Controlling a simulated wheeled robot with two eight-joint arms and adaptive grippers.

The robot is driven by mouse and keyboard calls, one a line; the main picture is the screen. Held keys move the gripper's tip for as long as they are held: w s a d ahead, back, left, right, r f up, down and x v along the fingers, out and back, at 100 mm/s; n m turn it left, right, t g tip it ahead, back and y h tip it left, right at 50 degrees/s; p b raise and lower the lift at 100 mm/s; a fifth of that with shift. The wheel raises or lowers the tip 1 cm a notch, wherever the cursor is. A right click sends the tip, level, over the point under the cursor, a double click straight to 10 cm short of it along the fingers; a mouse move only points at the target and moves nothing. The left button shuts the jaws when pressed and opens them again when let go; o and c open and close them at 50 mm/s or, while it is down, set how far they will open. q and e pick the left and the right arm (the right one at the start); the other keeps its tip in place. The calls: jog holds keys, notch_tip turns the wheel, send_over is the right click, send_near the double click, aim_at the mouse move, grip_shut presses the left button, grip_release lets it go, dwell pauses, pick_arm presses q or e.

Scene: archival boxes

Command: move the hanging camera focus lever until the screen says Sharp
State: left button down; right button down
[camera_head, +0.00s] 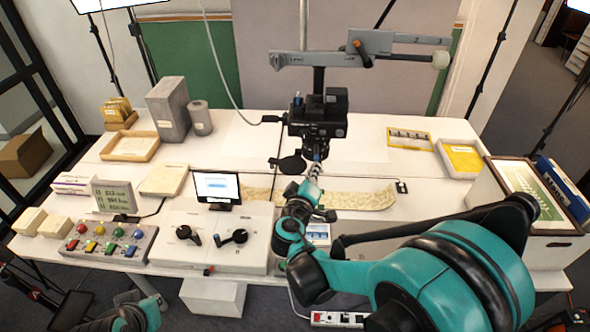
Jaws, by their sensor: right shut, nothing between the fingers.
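A black camera (318,118) hangs lens-down from an overhead arm above the white table. A dark rounded paddle (291,164) sticks out to the left below the camera; it looks like the focus lever, but I cannot be sure. The small screen (216,187) stands on the table at the left with a light blue display, its text too small to read. My right gripper (317,169) is shut and empty, just under the camera and right of the paddle; whether it touches either is unclear. Part of my left arm shows at the bottom left, its gripper out of view.
A control box with two black levers (212,239) and a panel of coloured knobs (108,243) stand at the front left. A patterned strip (355,199) lies under the camera. A framed box (531,194) stands at right. A grey cable (214,55) hangs left of the camera.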

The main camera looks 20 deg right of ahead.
jog(key=shift+s+d+f, duration=0.1)
jog(key=shift+s+d, duration=0.05)
jog(key=shift+d, duration=0.35)
jog(key=v, duration=1.2)
jog(key=shift+f, duration=0.1)
dwell(0.4)
